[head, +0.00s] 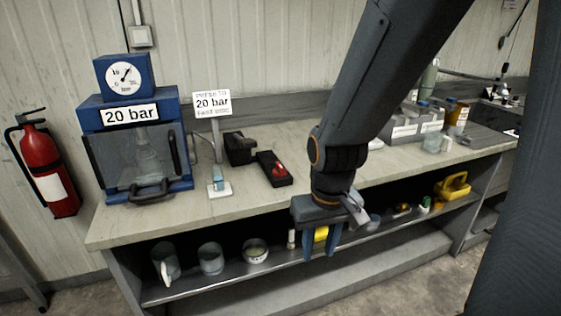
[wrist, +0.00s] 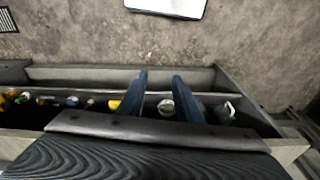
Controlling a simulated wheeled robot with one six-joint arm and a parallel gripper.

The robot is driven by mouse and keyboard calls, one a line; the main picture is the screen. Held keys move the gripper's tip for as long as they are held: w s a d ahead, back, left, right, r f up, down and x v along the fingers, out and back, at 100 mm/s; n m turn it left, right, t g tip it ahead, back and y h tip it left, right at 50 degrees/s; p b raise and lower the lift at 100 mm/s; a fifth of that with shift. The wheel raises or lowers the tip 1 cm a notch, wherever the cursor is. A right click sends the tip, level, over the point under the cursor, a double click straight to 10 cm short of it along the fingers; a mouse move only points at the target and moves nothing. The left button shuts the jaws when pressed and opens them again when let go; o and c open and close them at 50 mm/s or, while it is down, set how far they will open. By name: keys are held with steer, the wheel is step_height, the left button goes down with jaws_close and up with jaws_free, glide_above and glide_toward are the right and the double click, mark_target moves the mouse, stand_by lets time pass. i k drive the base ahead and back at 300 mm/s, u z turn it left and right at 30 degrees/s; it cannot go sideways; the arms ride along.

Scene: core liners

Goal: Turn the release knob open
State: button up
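A blue press (head: 136,140) with a "20 bar" label and a dial gauge (head: 123,78) stands at the left of the bench in the head view. A black block (head: 266,165) with a red knob-like part (head: 279,170) lies on the bench right of the press. I cannot tell for certain which part is the release knob. My gripper (head: 318,250) points down in front of the bench's front edge, to the right of and nearer than the red part, touching nothing visible. Its two blue fingers are apart and empty, as the wrist view (wrist: 160,77) also shows.
A sign (head: 211,102) reading "20 bar" stands beside the press. A dark device (head: 239,149) sits behind the block. A fire extinguisher (head: 45,168) hangs at the left.

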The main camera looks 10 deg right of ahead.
mark_target(279, 171)
steer(key=z, duration=0.4)
steer(key=i, duration=1)
steer(key=z, duration=0.4)
